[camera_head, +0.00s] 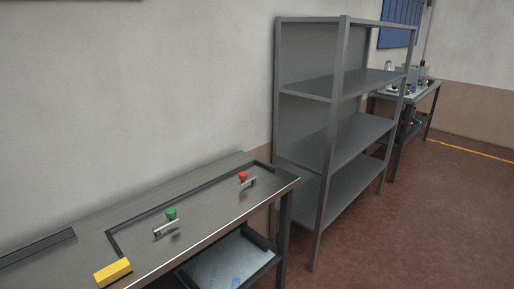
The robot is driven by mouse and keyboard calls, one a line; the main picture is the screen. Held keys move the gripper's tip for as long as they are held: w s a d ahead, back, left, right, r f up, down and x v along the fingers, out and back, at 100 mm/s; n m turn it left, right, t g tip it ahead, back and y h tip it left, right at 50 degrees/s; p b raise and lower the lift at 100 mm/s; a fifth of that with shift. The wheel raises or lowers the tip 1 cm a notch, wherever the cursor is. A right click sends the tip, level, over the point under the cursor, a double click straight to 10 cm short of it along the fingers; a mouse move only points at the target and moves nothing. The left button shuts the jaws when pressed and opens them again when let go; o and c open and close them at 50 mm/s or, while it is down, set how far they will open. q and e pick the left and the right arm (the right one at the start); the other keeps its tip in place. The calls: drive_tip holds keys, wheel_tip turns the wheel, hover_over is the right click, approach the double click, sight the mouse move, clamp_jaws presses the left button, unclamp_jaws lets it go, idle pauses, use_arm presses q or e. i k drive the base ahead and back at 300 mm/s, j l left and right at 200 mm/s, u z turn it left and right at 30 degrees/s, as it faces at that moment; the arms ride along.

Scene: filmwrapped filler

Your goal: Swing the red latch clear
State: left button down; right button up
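The red latch (243,176) has a red knob on top and a short metal bar (248,183) beside it. It sits on the dark grey workbench top (205,195), near the right end of a dark rectangular outline. A similar latch with a green knob (171,213) and a metal bar (166,230) sits to its left, nearer to me. Neither of my grippers shows in the head view.
A yellow block (113,272) lies near the bench's front edge. A tray (230,262) sits under the bench. An empty grey shelf unit (342,90) stands to the right. Another table (427,92) with small items stands farther back. The floor (440,220) at right is clear.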

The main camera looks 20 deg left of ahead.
sight(243, 176)
drive_tip(key=i, duration=0.95)
